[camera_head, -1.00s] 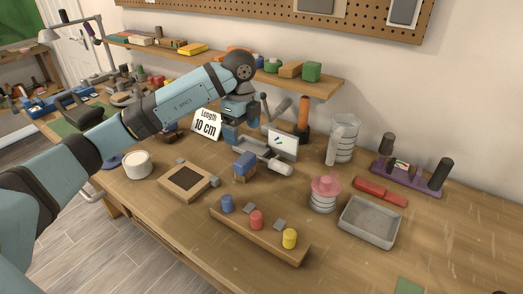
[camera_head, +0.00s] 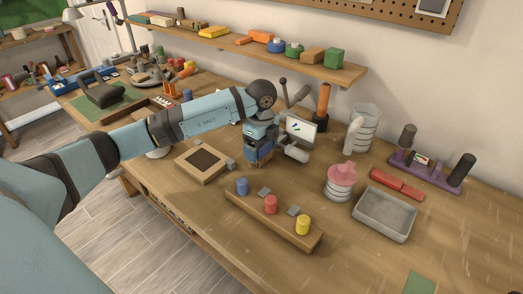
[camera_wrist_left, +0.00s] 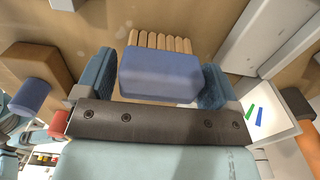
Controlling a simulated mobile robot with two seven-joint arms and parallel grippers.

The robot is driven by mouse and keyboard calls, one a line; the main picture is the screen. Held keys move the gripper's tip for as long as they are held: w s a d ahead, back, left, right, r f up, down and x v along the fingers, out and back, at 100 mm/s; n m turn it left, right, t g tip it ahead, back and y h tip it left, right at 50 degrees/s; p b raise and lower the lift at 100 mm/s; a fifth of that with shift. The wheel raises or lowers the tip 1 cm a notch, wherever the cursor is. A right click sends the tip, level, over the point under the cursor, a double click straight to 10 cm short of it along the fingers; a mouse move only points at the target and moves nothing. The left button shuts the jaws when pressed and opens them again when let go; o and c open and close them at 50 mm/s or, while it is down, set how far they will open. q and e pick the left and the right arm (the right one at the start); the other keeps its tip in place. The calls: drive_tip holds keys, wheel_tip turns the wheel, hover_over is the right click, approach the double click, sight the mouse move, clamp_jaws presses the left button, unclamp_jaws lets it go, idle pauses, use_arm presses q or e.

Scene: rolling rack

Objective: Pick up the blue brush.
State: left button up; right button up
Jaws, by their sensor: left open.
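The blue brush (camera_wrist_left: 160,76) has a blue block body with a row of tan wooden-looking slats or bristles beyond it. In the left wrist view it lies between the two blue finger pads of my left gripper (camera_wrist_left: 154,84). My right gripper is not in view.
A framed board (camera_head: 203,164) lies left of my gripper. A wooden strip with coloured pegs (camera_head: 285,225) is in front. A white display panel (camera_head: 301,128) stands close behind right. A pink-topped jar (camera_head: 340,182) and grey tray (camera_head: 385,214) are farther right.

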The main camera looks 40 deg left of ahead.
use_arm(q)
wheel_tip(320, 180, down, 2)
drive_tip(key=shift+f, duration=0.1)
drive_tip(key=c, duration=0.8)
drive_tip(key=shift+o, duration=0.2)
wheel_tip(320, 180, up, 20)
drive_tip(key=shift+p, duration=0.45)
drive_tip(key=o, duration=0.4)
drive_tip(key=shift+c, duration=1.2)
